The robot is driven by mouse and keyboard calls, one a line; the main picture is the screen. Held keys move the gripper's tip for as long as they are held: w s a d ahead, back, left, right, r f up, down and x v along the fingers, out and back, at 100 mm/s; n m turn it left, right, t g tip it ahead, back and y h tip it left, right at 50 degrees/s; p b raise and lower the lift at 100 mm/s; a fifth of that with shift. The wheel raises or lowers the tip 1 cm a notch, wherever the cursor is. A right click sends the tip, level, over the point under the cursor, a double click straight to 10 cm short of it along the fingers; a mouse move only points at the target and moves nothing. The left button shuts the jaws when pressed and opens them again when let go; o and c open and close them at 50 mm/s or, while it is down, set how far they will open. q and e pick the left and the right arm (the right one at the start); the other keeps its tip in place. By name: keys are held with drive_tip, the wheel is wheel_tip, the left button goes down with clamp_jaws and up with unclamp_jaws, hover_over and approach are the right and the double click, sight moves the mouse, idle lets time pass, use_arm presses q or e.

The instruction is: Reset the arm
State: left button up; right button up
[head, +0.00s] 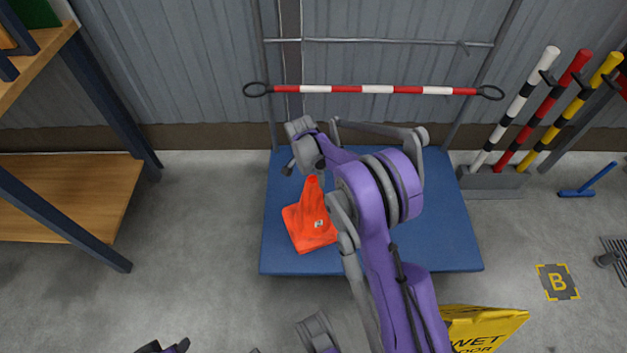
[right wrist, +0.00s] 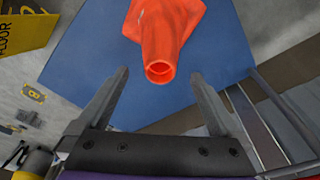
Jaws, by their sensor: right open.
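My right gripper (head: 304,166) is open and empty over the left part of the blue mat (head: 440,245). An orange cone (head: 312,228) stands on the mat just below it. In the right wrist view the two grey fingers (right wrist: 160,76) are spread wide. The cone (right wrist: 165,35) shows there with its open round tip pointing toward the gripper, roughly in line with the gap between the fingers. I see no contact between fingers and cone. My right arm covers part of the mat. My left gripper cannot be made out.
A red-and-white bar (head: 378,89) hangs across a metal frame behind the mat. Striped poles (head: 515,108) stand in a holder at right. A wooden shelf (head: 70,190) is at left, a yellow wet-floor sign (head: 485,325) at the front. Grey floor is clear between shelf and mat.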

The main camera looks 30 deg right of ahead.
drive_tip(key=r, duration=0.3)
drive_tip(key=shift+a+r+p, duration=0.3)
